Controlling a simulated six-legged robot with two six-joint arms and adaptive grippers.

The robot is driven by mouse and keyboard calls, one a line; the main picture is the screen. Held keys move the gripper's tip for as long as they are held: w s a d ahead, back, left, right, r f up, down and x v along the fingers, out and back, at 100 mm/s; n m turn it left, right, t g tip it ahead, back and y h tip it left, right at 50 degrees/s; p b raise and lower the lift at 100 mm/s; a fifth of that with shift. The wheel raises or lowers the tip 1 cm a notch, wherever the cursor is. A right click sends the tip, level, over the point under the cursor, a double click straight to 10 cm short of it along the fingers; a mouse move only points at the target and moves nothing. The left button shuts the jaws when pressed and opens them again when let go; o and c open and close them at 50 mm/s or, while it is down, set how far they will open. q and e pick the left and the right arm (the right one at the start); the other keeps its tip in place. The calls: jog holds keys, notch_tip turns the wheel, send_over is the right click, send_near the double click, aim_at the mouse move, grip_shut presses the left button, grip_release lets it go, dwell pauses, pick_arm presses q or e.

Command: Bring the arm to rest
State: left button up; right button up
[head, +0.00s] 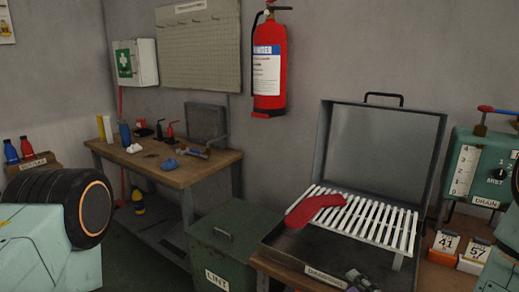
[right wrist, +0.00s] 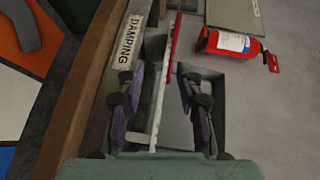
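My right gripper (head: 362,281) shows at the bottom of the head view, in front of the open metal case (head: 382,150). In the right wrist view the right gripper (right wrist: 160,85) has its fingers apart, with nothing held between them. A red sock (head: 314,208) lies on the left part of the white slatted rack (head: 365,219) in the case, apart from the gripper. A thin red strip, probably the sock (right wrist: 173,45), shows beside the white rack edge (right wrist: 160,100). My left gripper is outside the views.
A green lint bin (head: 222,245) stands left of the case. A wooden bench (head: 190,172) with bottles and tools is behind it. A fire extinguisher (head: 268,65) hangs on the wall. A green drain box (head: 477,165) and numbered cards (head: 446,243) are at right.

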jog(key=s+a+f+n+g+h, duration=0.1)
jog(key=s+f+n+g+h, duration=0.1)
jog(key=s+f+n+g, duration=0.3)
jog(key=s+f+g+h, duration=0.1)
jog(key=s+f, duration=0.2)
jog(key=f, duration=0.5)
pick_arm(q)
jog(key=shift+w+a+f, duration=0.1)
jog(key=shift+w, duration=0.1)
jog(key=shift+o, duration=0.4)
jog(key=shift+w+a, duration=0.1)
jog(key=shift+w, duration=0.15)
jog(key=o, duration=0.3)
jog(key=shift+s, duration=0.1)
pick_arm(e)
jog(key=s+d+f+n+g+h, duration=0.1)
jog(key=s+f+n+g, duration=0.1)
jog(key=s, duration=0.5)
jog(key=s+d+f+n+g+h, duration=0.1)
jog(key=s+f+n+g, duration=0.1)
jog(key=s+g, duration=0.2)
jog(key=s+f+n+g+h, duration=0.1)
jog(key=s+f+n+g, duration=0.1)
jog(key=s, duration=0.9)
jog(key=shift+d+f+n+g+h, duration=0.3)
jog(key=shift+d+n+g, duration=0.1)
jog(key=shift+g, duration=0.3)
